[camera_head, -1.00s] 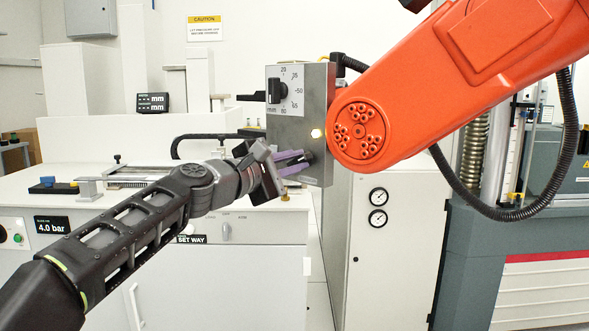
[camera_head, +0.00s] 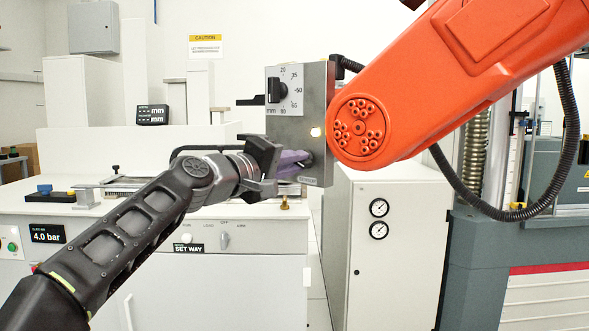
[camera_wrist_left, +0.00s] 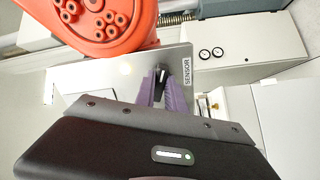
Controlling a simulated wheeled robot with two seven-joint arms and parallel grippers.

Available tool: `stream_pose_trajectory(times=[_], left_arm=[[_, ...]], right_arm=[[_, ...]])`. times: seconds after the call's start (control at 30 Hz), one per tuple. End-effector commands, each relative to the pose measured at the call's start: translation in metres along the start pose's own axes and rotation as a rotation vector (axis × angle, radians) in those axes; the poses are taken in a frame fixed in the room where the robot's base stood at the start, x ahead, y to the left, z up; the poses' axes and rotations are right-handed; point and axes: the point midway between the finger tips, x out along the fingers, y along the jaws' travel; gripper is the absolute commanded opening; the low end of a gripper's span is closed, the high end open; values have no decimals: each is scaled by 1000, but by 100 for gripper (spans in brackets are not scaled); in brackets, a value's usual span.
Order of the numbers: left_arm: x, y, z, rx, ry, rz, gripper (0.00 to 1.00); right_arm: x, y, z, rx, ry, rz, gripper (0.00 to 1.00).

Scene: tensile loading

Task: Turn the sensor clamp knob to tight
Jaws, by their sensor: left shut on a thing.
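The grey metal box (camera_head: 318,110) hangs beside the orange machine arm, and its SENSOR label (camera_wrist_left: 188,71) shows in the left wrist view. The black sensor clamp knob (camera_wrist_left: 160,73) is on the box face, between my purple fingers. My left gripper (camera_head: 303,159) reaches the lower part of the box from the left and is shut on this knob. In the head view the fingers hide most of the knob, and I cannot read its setting. My left gripper (camera_wrist_left: 161,82) also shows in the wrist view. My right gripper is out of view.
A second black knob (camera_head: 278,91) with a millimetre scale sits higher on the box. The large orange arm (camera_head: 450,85) stands close at the right. A white cabinet with two gauges (camera_head: 379,208) is below, and a white bench (camera_head: 235,270) is at the left.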

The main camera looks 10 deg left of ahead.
Motion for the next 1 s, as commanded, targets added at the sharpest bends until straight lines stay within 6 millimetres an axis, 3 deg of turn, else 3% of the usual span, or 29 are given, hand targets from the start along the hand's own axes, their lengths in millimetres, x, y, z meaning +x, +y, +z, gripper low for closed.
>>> stream_pose_trajectory(times=[0.3,0.7,0.73,1.0], left_arm=[[1,-2,1,99,-4,-3,0],[1,-2,1,105,-5,-3,0],[1,-2,1,105,-5,-3,17],[0,-1,1,104,-2,-1,36]], right_arm=[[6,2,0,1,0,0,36],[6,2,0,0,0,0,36],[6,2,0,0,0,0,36],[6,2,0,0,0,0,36]])
